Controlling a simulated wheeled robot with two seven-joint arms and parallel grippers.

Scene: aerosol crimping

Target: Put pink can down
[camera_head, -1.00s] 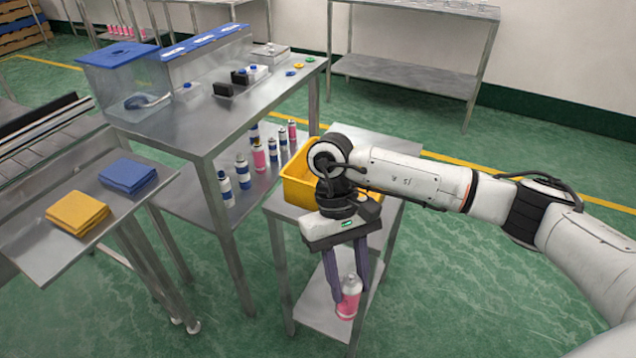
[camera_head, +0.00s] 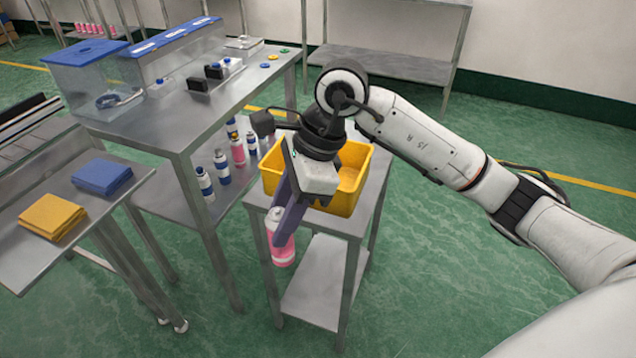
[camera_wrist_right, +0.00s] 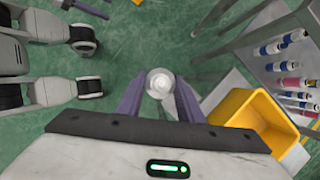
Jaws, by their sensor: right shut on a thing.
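The pink can (camera_head: 281,246) has a white band and a pale top. My right gripper (camera_head: 280,218) is shut on it and holds it upright or nearly so, in front of the small steel table's front edge. In the right wrist view the can's round top (camera_wrist_right: 159,83) sits between the two purple fingers of my right gripper (camera_wrist_right: 158,92), with green floor around it. The small steel table (camera_head: 335,222) carries a yellow bin (camera_head: 345,205) and has a lower shelf.
A large steel table (camera_head: 180,130) stands at the left, with several cans on its lower shelf, including another pink can (camera_head: 238,152). A side table at far left holds a blue cloth (camera_head: 101,177) and a yellow cloth (camera_head: 52,217). Green floor is open in front.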

